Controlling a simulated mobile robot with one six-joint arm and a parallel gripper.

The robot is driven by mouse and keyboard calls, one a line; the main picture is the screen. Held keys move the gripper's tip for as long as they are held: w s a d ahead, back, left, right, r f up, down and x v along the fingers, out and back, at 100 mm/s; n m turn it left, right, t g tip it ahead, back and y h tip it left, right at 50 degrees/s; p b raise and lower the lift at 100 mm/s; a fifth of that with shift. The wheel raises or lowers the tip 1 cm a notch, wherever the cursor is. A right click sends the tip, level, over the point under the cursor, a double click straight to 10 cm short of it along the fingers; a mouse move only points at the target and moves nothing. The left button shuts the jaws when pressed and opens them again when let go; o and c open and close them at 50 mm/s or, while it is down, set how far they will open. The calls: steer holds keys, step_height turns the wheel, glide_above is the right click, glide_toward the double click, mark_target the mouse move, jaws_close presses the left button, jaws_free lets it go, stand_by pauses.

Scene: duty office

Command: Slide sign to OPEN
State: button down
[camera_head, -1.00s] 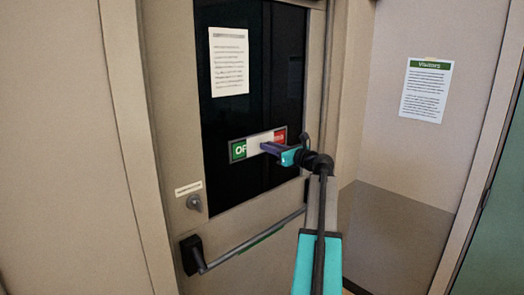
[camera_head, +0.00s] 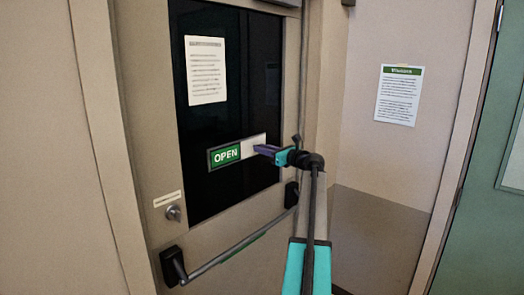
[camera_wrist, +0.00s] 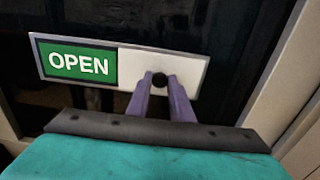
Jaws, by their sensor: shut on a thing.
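The sliding sign (camera_head: 225,155) is on the dark glass of the door. Its left part is green and reads OPEN in full; it also shows in the wrist view (camera_wrist: 78,64). A white slider panel (camera_head: 251,146) covers the right part and hides what is under it. In the wrist view the panel (camera_wrist: 190,63) has a dark round knob (camera_wrist: 159,80). My gripper (camera_wrist: 160,85) has its two purple fingers shut on the knob, one at each side. In the head view my gripper (camera_head: 258,149) reaches the panel from the right.
The beige door has a round lock (camera_head: 173,213) and a push bar (camera_head: 230,250) below the sign. A printed notice (camera_head: 206,70) is on the glass above. A Visitors notice (camera_head: 398,95) hangs on the right wall.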

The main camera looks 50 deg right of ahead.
steer(key=shift+s+d+r, duration=0.1)
steer(key=shift+d+r, duration=0.05)
steer(key=shift+d, duration=0.1)
steer(key=c, duration=1.6)
jaws_free()
steer(key=s+b, duration=0.1)
steer(key=s, duration=0.3)
steer(key=s+b, duration=0.1)
steer(key=s, duration=0.4)
steer(key=s+a+b, duration=0.1)
steer(key=s+b, duration=0.1)
steer(key=s, duration=0.2)
steer(key=shift+s, duration=0.35)
steer(key=shift+s, duration=0.1)
